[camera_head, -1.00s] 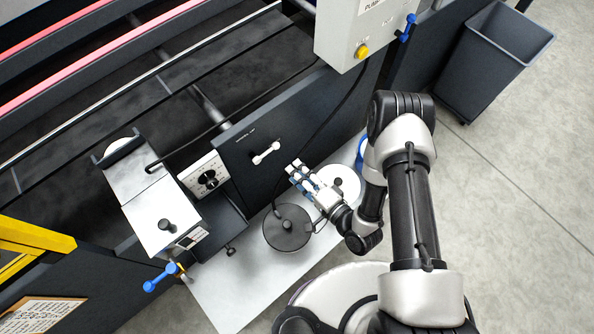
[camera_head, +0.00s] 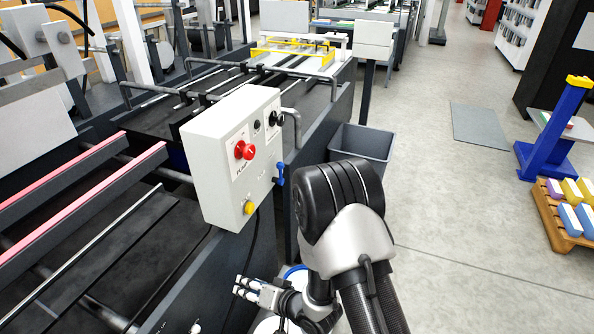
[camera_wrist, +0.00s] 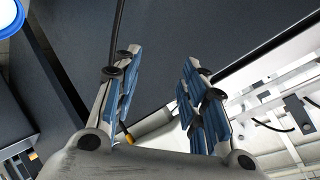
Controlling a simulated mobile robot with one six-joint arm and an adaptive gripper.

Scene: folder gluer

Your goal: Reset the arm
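My gripper (camera_head: 250,289) is at the bottom of the head view, in front of the machine's dark side panel. In the wrist view its two blue-padded fingers (camera_wrist: 155,92) stand apart with a clear gap and nothing between them. My arm is bent, with its large dark joint in front of the floor and bin in the head view.
A control box (camera_head: 232,160) with a red knob stands close left of my arm. A grey bin (camera_head: 362,146) is behind the arm. A wooden pallet (camera_head: 556,222) with boxes and a blue stand (camera_head: 562,125) are at right. The floor between is clear.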

